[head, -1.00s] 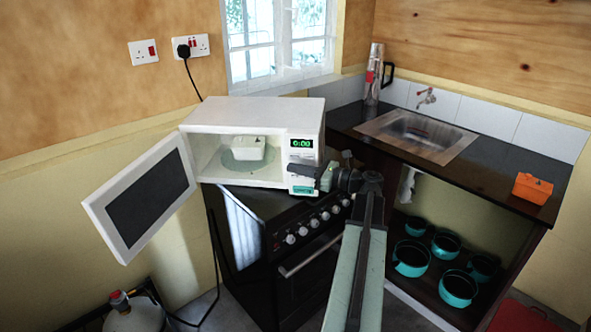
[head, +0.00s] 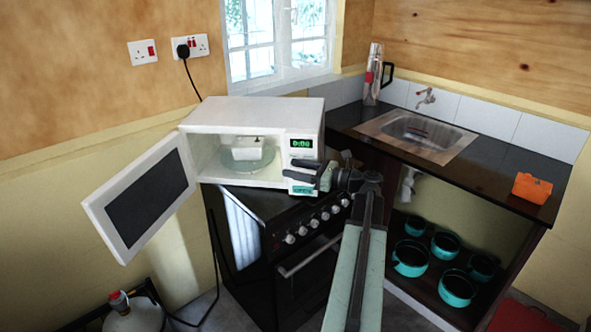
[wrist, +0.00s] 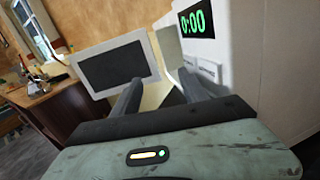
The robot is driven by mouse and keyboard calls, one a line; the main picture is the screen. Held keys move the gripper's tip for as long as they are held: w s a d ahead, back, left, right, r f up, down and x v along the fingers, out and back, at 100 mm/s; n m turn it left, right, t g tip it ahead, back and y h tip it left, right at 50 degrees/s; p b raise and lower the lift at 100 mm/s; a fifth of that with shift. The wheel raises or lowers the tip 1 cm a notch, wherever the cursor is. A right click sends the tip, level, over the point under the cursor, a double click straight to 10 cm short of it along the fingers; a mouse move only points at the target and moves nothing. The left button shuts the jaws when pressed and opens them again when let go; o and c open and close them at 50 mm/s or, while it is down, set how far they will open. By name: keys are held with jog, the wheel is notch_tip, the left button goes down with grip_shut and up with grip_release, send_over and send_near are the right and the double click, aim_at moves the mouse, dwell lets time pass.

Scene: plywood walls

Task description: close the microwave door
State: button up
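The white microwave (head: 255,112) stands on the black stove, with a white box-like item (head: 247,150) on its glass plate. Its door (head: 145,200) is swung wide open to the left; in the wrist view the door (wrist: 115,68) shows beyond the fingers. My gripper (head: 300,173) is in front of the microwave's control panel (head: 301,150), at its right side. In the wrist view the two fingers (wrist: 155,92) are apart with nothing between them. The green display (wrist: 197,20) is close by on the right. Whether a finger touches the panel cannot be told.
The black stove (head: 285,210) with knobs stands below the microwave. To the right, a dark counter (head: 490,165) holds a sink (head: 415,135), a flask (head: 373,75) and an orange item (head: 532,187). Several teal pots sit below it. A gas bottle (head: 135,315) stands at lower left.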

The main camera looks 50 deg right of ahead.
jog(key=v, duration=0.7)
jog(key=shift+s+d, duration=0.15)
jog(key=shift+s, duration=0.2)
